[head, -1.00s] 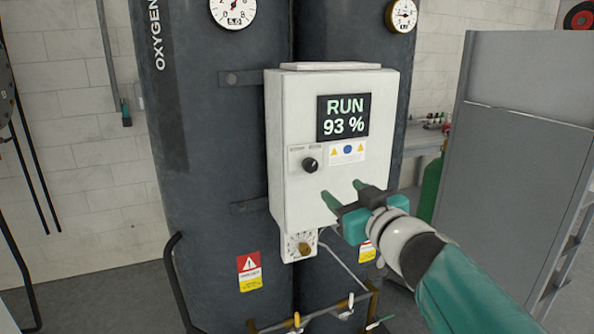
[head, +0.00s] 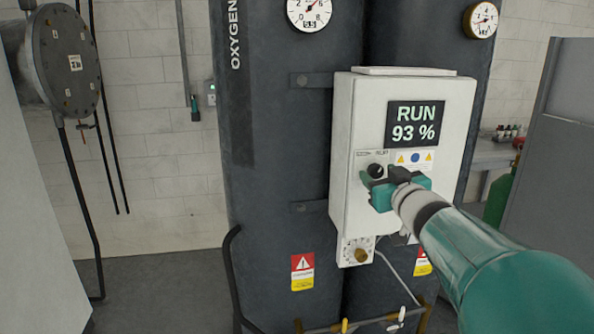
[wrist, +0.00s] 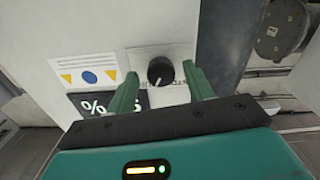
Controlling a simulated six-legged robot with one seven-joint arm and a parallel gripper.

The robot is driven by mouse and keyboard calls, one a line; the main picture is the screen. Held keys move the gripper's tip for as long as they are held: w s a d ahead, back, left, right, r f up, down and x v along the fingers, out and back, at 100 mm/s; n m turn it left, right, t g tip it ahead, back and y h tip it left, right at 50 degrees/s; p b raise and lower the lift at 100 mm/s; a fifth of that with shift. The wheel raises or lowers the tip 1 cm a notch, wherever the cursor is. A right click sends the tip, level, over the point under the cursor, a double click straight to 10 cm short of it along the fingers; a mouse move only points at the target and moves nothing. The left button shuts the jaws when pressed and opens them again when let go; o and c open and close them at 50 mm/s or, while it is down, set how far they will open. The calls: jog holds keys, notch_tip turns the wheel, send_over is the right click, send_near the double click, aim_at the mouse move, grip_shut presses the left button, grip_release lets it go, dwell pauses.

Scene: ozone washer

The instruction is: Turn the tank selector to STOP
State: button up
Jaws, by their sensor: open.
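The tank selector is a round black knob (head: 376,170) on a small light plate on the white control box (head: 347,120). In the wrist view, which sees the panel upside down, the knob (wrist: 160,70) lies between my two green fingers, with a pale pointer mark. The plate's lettering is too small to read. My gripper (head: 380,177) is open at the knob; the fingers (wrist: 161,72) stand on either side of it, with gaps visible. I cannot tell how deep they reach. The display (head: 413,124) reads RUN 93 %.
The box is mounted on dark oxygen tanks (head: 270,200). A warning sticker (head: 415,158) is beside the knob. A small dial unit with a brass knob (head: 361,255) hangs under the box. A grey cabinet (head: 560,200) stands at the right.

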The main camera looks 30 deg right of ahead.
jog(key=shift+w+d, duration=0.1)
jog(key=shift+w, duration=0.25)
jog(key=c, duration=1)
jog(key=shift+n, duration=0.4)
jog(key=n, duration=1.1)
